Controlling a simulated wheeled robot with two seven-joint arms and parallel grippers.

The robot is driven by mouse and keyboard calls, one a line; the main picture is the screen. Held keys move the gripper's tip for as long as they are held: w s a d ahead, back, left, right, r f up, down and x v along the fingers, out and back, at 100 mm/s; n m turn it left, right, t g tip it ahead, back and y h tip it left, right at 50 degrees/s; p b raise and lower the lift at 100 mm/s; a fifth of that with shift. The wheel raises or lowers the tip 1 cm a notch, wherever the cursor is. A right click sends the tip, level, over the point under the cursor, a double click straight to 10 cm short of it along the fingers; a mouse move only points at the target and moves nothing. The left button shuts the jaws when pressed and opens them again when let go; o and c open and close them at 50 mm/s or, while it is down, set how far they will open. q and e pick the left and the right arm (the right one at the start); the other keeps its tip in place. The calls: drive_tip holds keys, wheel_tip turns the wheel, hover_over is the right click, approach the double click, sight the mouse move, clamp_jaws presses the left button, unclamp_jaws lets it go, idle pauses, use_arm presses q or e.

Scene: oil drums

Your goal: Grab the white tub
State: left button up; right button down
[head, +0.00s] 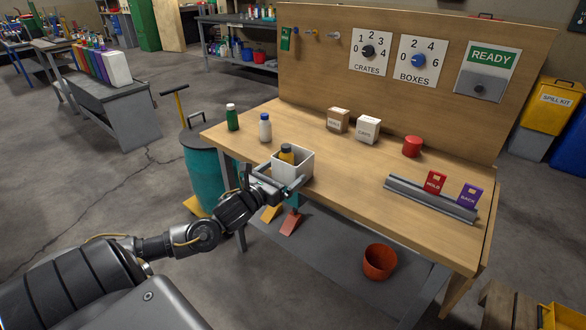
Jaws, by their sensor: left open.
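The white tub (299,172) stands upright at the left front edge of the wooden workbench. A small bottle (286,153) with a yellow body and dark cap is in it, its lower part hidden by the tub's wall. My left gripper (285,184) is at the tub's near left side, with its jaws open. Its fingers overlap the tub's lower near side in the picture, and I cannot tell whether they touch it. My right gripper is not in view.
A green bottle (232,118) and a white, blue-capped bottle (265,128) stand left of the tub. Two small boxes (338,120), (368,130) and a red cylinder (412,147) sit farther back. A grey rail (428,197) holds two cards. The bench between tub and rail is clear.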

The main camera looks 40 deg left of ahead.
use_arm(q)
drive_tip(key=shift+w, duration=0.4)
drive_tip(key=w, duration=0.3)
drive_tip(key=shift+w+a+r+p, duration=0.15)
drive_tip(key=shift+w+r+p, duration=0.1)
drive_tip(key=shift+p, duration=0.15)
drive_tip(key=shift+w+f, duration=0.1)
drive_tip(key=shift+w, duration=0.55)
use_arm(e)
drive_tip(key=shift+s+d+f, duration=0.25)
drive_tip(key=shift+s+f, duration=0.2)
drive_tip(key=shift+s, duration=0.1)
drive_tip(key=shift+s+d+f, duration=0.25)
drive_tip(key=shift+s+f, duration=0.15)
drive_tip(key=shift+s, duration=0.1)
use_arm(q)
drive_tip(key=shift+c, duration=0.3)
drive_tip(key=c, duration=0.8)
